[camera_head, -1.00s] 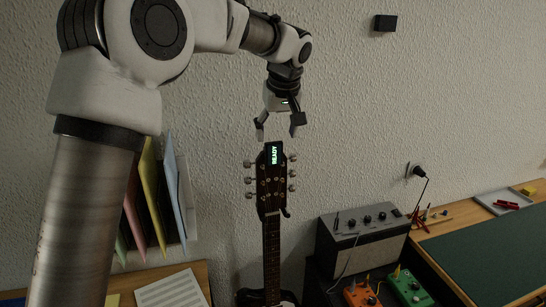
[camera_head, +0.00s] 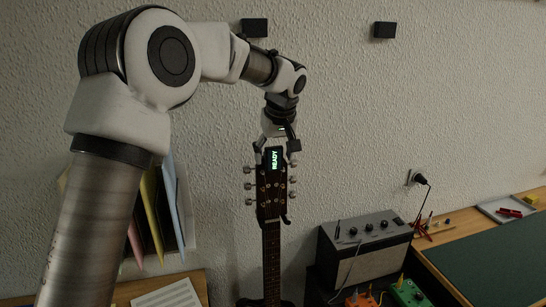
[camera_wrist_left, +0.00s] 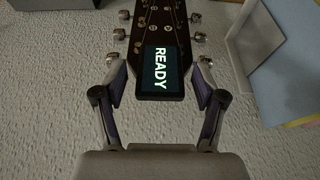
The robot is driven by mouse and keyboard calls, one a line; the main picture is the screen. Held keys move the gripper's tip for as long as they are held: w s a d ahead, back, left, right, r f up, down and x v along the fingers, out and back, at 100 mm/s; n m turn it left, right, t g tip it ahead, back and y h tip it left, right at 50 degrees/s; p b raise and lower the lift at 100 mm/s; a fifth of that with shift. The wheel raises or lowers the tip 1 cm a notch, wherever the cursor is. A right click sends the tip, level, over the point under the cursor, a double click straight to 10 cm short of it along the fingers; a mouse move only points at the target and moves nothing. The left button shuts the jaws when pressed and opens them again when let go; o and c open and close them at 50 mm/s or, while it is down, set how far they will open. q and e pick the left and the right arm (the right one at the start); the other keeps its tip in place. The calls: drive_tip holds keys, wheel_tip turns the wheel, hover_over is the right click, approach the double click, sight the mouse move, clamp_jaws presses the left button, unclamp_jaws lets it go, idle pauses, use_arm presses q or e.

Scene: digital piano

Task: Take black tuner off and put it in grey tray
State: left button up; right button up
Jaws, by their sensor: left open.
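The black tuner (camera_head: 274,159), its screen lit with "READY", sits at the top of the guitar headstock (camera_head: 271,196). It also shows in the left wrist view (camera_wrist_left: 160,73), with the tuning pegs beyond it. My left gripper (camera_head: 277,149) is open just above the tuner, pointing down. In the left wrist view its two fingers (camera_wrist_left: 160,80) stand one on each side of the tuner, with gaps between. The grey tray (camera_head: 497,210) lies on the bench at the far right. My right gripper is not in view.
An amplifier (camera_head: 362,248) stands right of the guitar, with an orange pedal (camera_head: 361,299) and a green pedal (camera_head: 408,293) in front. Colored folders (camera_head: 160,215) hang at left. Red tools (camera_head: 509,212) lie in the tray. A green mat (camera_head: 490,258) covers the bench.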

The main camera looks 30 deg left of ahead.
use_arm(q)
drive_tip(key=c, duration=1.1)
drive_tip(key=shift+c, duration=0.2)
drive_tip(key=shift+r+p, duration=1.95)
drive_tip(key=shift+r, duration=0.05)
wheel_tip(320, 180, up, 5)
drive_tip(key=p, duration=0.4)
drive_tip(key=shift+p, duration=0.3)
drive_tip(key=shift+f, duration=0.1)
